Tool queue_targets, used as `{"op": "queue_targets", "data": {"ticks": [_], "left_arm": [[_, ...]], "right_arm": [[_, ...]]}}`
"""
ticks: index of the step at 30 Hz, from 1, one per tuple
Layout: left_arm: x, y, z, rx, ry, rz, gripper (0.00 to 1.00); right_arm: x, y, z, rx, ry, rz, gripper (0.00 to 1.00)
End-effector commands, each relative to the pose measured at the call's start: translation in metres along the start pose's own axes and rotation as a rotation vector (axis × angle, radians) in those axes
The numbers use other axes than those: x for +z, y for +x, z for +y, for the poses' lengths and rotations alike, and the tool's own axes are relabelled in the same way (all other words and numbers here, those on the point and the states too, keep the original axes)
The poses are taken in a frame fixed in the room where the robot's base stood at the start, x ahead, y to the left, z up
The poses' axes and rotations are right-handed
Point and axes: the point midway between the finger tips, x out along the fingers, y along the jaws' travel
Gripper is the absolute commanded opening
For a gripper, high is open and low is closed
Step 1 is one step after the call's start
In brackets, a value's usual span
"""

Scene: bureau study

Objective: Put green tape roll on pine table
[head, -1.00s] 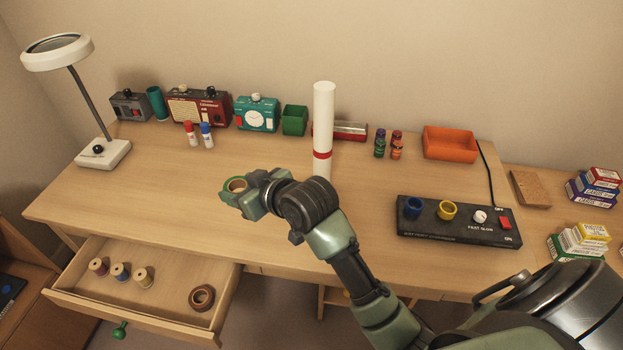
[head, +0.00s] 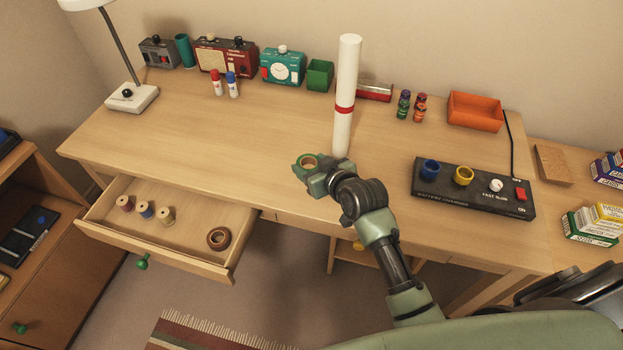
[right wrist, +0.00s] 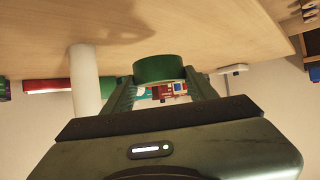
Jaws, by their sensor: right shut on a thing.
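The green tape roll (head: 299,160), a green ring with a tan core, is held in my right gripper (head: 310,166) over the front part of the light wood desk (head: 240,135). The right wrist view shows the green side of the roll (right wrist: 160,68) between my two right fingers (right wrist: 160,88), with the desk top (right wrist: 190,28) behind it. The height of the roll above the desk is hard to tell. I cannot tell if this desk is the pine table. My left gripper does not show.
A tall white tube (head: 346,95) with a red band stands just behind my right gripper. A black charger (head: 470,200) lies to the right. An open drawer (head: 190,245) holds spools and a brown tape roll (head: 218,238). The desk's left middle is clear.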

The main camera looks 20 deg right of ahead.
Motion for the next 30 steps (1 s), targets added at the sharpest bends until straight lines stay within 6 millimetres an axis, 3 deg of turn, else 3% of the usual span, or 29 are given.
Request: {"op": "queue_targets", "data": {"ticks": [15, 27, 28, 30], "left_arm": [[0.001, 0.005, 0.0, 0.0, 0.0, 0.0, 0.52], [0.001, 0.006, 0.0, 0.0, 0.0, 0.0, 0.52], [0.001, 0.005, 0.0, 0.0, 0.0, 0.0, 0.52], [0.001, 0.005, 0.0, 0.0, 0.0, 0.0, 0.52]], "right_arm": [[0.053, 0.029, 0.0, -0.001, 0.001, -0.001, 0.17], [0.057, 0.031, 0.0, 0.0, -0.001, 0.001, 0.17], [0.056, 0.03, 0.0, 0.0, -0.001, 0.001, 0.66], [0.056, 0.03, 0.0, 0.0, 0.0, 0.001, 0.79]]}}
